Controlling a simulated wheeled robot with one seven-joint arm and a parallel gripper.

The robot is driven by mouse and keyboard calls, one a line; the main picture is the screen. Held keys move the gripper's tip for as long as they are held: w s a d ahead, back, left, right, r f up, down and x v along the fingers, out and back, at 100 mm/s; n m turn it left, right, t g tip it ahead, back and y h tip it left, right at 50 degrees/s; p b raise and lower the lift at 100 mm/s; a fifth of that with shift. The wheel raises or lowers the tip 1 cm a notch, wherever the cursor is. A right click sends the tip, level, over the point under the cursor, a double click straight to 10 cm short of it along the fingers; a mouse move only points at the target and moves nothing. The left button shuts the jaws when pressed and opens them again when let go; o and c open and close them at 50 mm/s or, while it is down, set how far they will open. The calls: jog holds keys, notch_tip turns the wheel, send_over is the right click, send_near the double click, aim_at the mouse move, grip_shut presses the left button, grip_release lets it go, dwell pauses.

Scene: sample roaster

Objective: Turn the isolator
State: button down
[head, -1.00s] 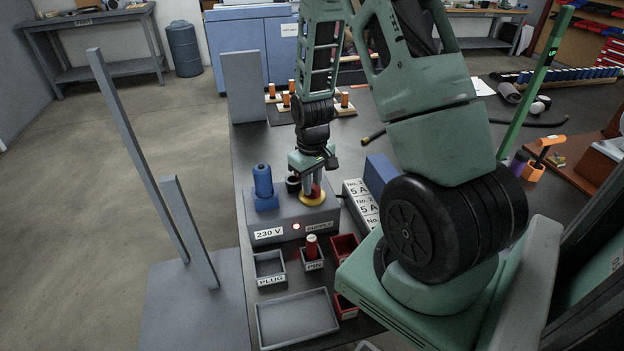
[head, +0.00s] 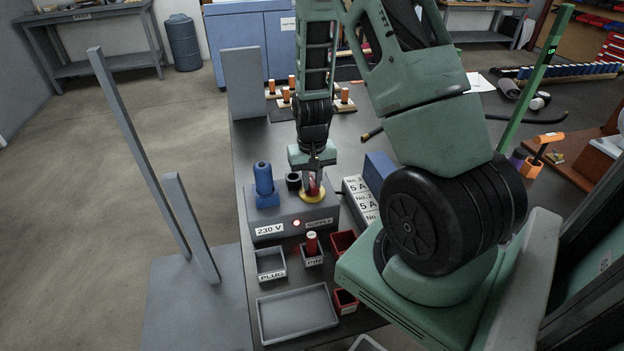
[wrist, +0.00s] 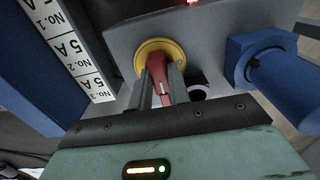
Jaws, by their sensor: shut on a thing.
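The isolator is a red handle (wrist: 160,88) on a round yellow plate (wrist: 153,50), set in the top of a grey supply box (head: 275,219). My gripper (wrist: 165,82) is shut on the red handle, with one finger on each side of it in the wrist view. In the head view my gripper (head: 313,180) points down over the box's right part and hides some of the handle. The yellow plate (head: 313,195) shows beneath the fingers. A lamp (head: 297,223) on the box front glows red, between the 230 V and SUPPLY labels.
A blue plug (head: 264,180) and a black socket (head: 293,182) sit left of the isolator. White blocks marked 5 A (head: 361,199) and a blue block (head: 381,174) stand to the right. PLUG tray (head: 271,277), PIN holder (head: 312,259) and an empty grey tray (head: 297,339) lie in front.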

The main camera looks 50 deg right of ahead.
aim_at(312, 182)
jog(key=c, duration=1.3)
grip_release()
notch_tip(312, 182, up, 17)
jog(key=shift+r+p, duration=0.2)
jog(key=shift+p, duration=0.55)
jog(key=s+a+r+n, duration=0.1)
jog(key=a+r+n, duration=0.15)
jog(key=a, duration=0.75)
jog(key=s+a+r+n, duration=0.1)
jog(key=a+n, duration=0.3)
jog(key=a, duration=0.6)
jog(key=s+a+n, duration=0.2)
jog(key=s+a, duration=0.2)
jog(key=s, duration=0.1)
jog(key=s+a+r+n+p, duration=0.1)
jog(key=s+a+n, duration=0.2)
jog(key=s+a, duration=0.1)
jog(key=s+a+r+n, duration=0.1)
jog(key=s+a+n, duration=0.2)
jog(key=s+a, duration=0.2)
jog(key=shift+s+a+r+y+p, duration=0.1)
jog(key=shift+s+a+y+p, duration=0.2)
jog(key=shift+a+p, duration=0.1)
